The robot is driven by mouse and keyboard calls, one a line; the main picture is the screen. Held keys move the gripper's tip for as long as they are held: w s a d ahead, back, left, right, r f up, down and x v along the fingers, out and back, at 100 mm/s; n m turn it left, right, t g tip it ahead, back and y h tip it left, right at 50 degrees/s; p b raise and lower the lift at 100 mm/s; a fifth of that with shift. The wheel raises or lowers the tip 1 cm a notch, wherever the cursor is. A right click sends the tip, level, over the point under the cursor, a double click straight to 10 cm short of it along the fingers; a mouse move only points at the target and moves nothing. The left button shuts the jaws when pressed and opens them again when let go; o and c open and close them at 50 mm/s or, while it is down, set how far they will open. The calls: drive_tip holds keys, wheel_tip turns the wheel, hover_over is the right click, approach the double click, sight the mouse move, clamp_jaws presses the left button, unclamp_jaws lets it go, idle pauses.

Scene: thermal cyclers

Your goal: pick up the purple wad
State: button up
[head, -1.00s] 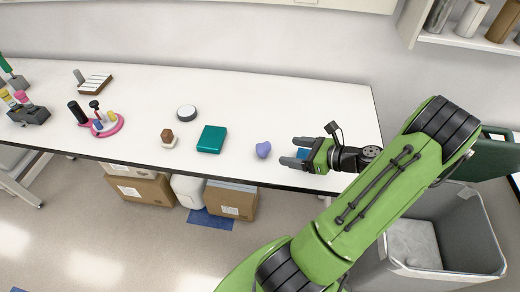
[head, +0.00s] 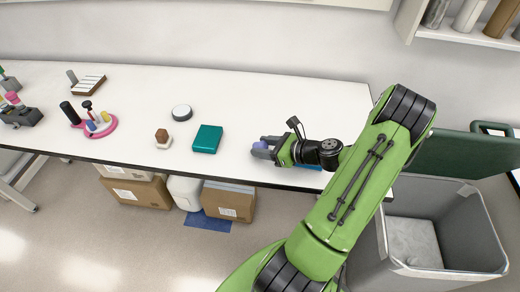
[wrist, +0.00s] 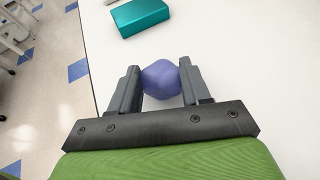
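The purple wad (wrist: 161,78) is a small rounded lump on the white bench top. In the wrist view it sits between the tips of my gripper (wrist: 160,86). The right finger looks close to or touching it, and the left finger is right beside it. The fingers are spread about the wad's width; I cannot tell whether they press on it. In the head view the wad (head: 259,146) shows at the fingertips of my gripper (head: 264,148), partly hidden by them, near the bench's front edge.
A teal box (head: 207,139) lies left of the wad, also seen in the wrist view (wrist: 140,16). Farther left are a brown-and-white item (head: 163,138), a round disc (head: 181,112) and a pink holder (head: 97,126). A grey bin (head: 440,230) stands right. The white bench (head: 240,88) is clear behind the wad.

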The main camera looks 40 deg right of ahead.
sight(264, 147)
drive_tip(key=c, duration=0.4)
wheel_tip(264, 147, up, 10)
drive_tip(key=p, duration=0.3)
drive_tip(key=shift+c, duration=0.2)
